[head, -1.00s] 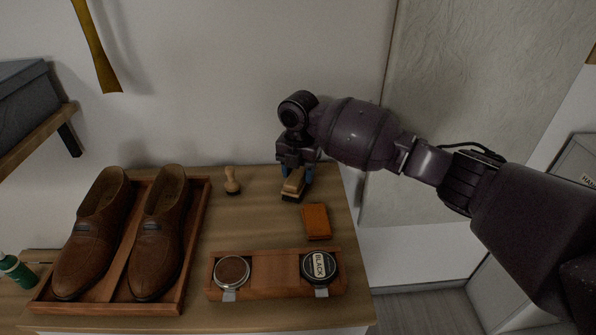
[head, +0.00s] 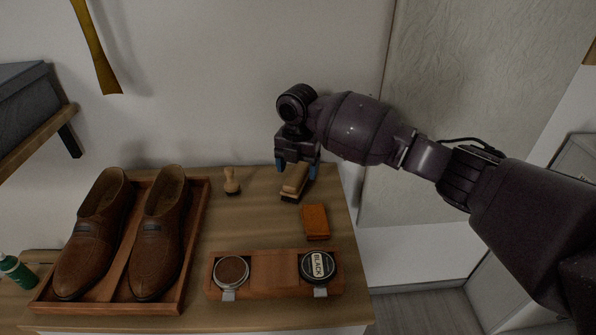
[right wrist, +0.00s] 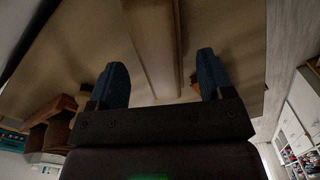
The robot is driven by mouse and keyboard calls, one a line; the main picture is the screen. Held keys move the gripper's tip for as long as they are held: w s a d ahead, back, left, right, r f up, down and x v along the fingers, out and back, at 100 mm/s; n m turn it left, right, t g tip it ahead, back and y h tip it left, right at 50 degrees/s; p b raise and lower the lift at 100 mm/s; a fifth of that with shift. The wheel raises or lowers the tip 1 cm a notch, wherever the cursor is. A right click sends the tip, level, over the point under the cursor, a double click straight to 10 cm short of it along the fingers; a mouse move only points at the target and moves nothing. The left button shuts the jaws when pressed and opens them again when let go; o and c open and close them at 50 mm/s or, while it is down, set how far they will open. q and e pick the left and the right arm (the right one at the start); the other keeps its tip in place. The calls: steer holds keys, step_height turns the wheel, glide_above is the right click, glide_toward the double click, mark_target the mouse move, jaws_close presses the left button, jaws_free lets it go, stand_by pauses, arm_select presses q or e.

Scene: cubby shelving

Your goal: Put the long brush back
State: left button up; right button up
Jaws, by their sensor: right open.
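The long brush (head: 294,181), a pale wooden block with a dark underside, rests on the wooden tabletop (head: 255,213) near the back right. My right gripper (head: 298,167) is open and empty just above and behind it, its blue fingertips spread to either side and apart from the brush. In the right wrist view the open fingers (right wrist: 161,80) stand on either side of a long wooden shape, which looks like the brush (right wrist: 152,40). My left gripper is not in view.
An orange-brown block (head: 315,222) lies in front of the brush. A small knobbed wooden tool (head: 231,181) stands to its left. A wooden holder (head: 275,284) carries two polish tins (head: 231,271) (head: 319,266). Brown shoes (head: 158,245) sit in a tray (head: 192,245) at left.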

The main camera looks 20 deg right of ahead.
mark_target(298, 171)
step_height(298, 171, up, 10)
steer(key=p, duration=0.1)
steer(key=shift+r, duration=0.25)
stand_by(0.4)
